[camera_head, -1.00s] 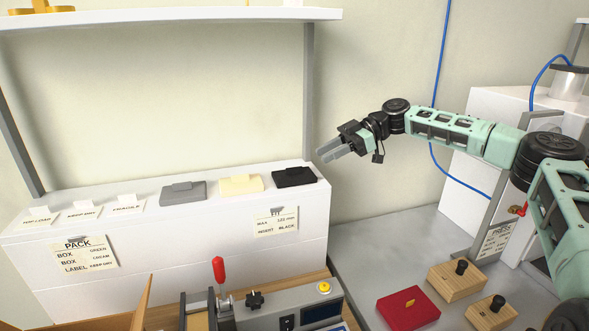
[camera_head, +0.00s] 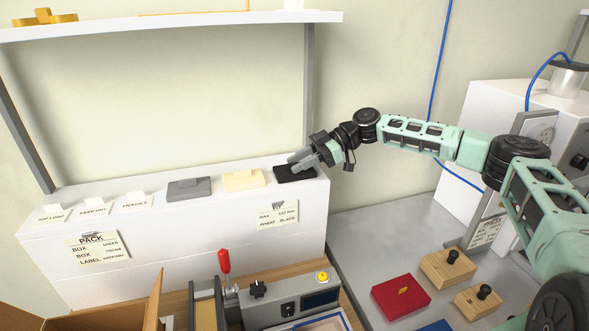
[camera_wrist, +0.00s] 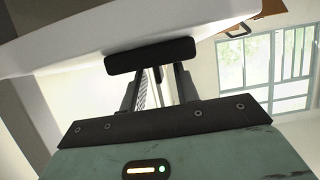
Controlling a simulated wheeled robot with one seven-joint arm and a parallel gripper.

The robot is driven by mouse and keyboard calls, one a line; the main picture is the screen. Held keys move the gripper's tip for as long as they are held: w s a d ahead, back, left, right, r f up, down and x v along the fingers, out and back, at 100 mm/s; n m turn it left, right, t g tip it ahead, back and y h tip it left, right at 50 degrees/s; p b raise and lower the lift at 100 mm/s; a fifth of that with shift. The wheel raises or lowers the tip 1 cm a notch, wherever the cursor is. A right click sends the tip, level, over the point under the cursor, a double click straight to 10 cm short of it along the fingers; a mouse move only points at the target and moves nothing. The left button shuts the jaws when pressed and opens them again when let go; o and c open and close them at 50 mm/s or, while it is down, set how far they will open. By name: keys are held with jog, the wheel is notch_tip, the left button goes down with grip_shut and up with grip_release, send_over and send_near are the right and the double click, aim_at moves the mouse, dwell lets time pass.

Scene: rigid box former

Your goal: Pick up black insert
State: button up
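The black insert (camera_head: 296,175) lies flat at the right end of the white ledge. My gripper (camera_head: 300,162) is at it from the right, with its grey fingertips over the insert's top. In the wrist view, the insert's dark edge (camera_wrist: 150,57) crosses in front of the fingertips and hides them. The two fingers stand apart with a gap between them. Contact with the insert's raised tab cannot be made out.
A cream insert (camera_head: 243,181) and a grey insert (camera_head: 189,190) lie left of the black one. White label blocks (camera_head: 133,202) stand farther left. A shelf (camera_head: 170,22) hangs above. A red box (camera_head: 400,296) and wooden blocks (camera_head: 448,268) are on the grey table.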

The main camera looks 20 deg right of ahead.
grip_shut()
